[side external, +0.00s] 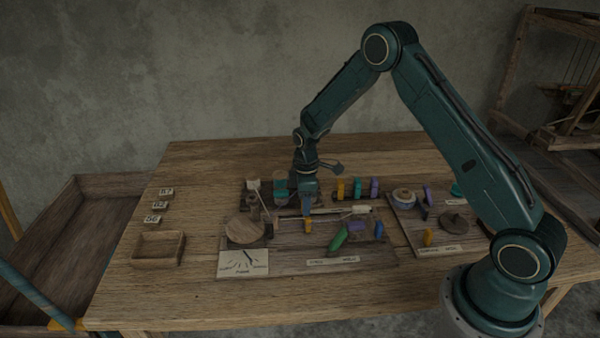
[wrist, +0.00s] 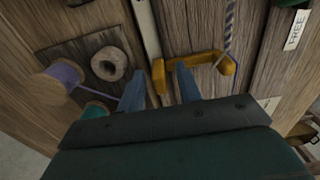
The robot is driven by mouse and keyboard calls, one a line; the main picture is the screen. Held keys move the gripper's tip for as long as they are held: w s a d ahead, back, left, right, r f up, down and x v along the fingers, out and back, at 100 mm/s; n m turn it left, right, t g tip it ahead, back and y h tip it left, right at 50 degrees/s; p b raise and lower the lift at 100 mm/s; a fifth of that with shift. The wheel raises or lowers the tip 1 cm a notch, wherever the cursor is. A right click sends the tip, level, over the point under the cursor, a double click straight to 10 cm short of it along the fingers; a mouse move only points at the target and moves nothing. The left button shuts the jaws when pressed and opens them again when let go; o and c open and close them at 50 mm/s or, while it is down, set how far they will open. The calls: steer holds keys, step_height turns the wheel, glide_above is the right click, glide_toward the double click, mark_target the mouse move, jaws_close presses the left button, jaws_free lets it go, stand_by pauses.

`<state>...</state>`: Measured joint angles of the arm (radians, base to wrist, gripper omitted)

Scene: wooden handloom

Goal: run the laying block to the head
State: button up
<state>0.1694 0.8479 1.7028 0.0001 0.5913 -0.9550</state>
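A yellow-orange bracket-like piece, which looks like the laying block (wrist: 205,60), lies just ahead of my gripper in the wrist view. In the side external view my gripper (side external: 307,208) points down at the board, close above a small yellow piece (side external: 308,226). The head is not clearly identifiable.
The board (side external: 285,262) carries a round wooden disc (side external: 245,229), a dial card (side external: 243,262) and a green piece (side external: 338,240). Coloured pegs stand behind. A second board (side external: 408,238) lies right.

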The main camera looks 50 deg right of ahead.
jaws_close()
steer(key=shift+w+a, duration=2.65)
steer(key=shift+w, duration=0.05)
steer(key=shift+c, duration=0.3)
jaws_free()
steer(key=shift+a, duration=0.1)
steer(key=shift+o, duration=0.3)
